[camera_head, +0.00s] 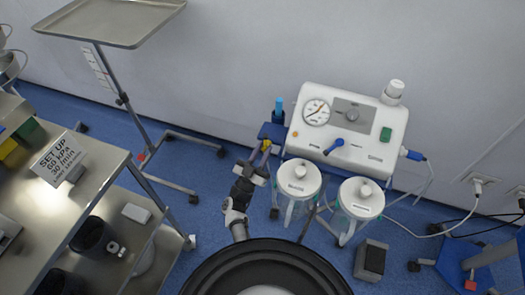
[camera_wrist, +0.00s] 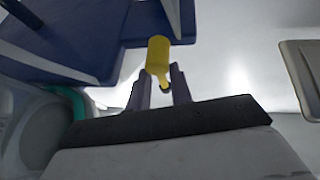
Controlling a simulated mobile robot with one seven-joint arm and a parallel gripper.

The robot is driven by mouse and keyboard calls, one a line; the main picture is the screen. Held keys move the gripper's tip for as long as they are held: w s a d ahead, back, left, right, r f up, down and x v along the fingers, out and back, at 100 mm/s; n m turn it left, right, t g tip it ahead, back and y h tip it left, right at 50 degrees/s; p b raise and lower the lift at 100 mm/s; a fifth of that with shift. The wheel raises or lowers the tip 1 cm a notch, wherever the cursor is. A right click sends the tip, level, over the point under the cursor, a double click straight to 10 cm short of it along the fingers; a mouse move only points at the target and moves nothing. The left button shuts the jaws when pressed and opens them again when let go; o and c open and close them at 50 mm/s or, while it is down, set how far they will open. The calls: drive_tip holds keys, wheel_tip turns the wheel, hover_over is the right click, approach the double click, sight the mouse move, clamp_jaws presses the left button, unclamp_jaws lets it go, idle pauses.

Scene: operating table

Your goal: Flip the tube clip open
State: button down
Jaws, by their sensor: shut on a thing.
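The tube clip looks to be the small yellow piece (camera_wrist: 158,58) in the wrist view, with a rounded body and a narrow tail reaching down between my fingers. It also shows as a small yellow spot (camera_head: 266,145) in the head view, at the left side of the suction unit by a blue bracket (camera_head: 272,132). My gripper (camera_wrist: 161,88) is shut on the tail of the yellow piece. In the head view my gripper (camera_head: 256,166) reaches up to it from below. Whether the clip is open or closed cannot be told.
The white suction unit (camera_head: 345,125) has a gauge, a blue lever and a green switch. Two lidded jars (camera_head: 299,178) (camera_head: 361,197) stand close to the right of my gripper. A steel cart (camera_head: 100,190) with a sign is at left, and a tray stand (camera_head: 110,22) is behind.

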drive_tip(key=shift+a, duration=0.15)
drive_tip(key=c, duration=1.5)
unclamp_jaws()
drive_tip(key=b+v, duration=0.3)
drive_tip(key=v, duration=1)
drive_tip(key=shift+s+f+b, duration=0.3)
drive_tip(key=shift+b, duration=0.05)
drive_tip(key=shift+a, duration=0.1)
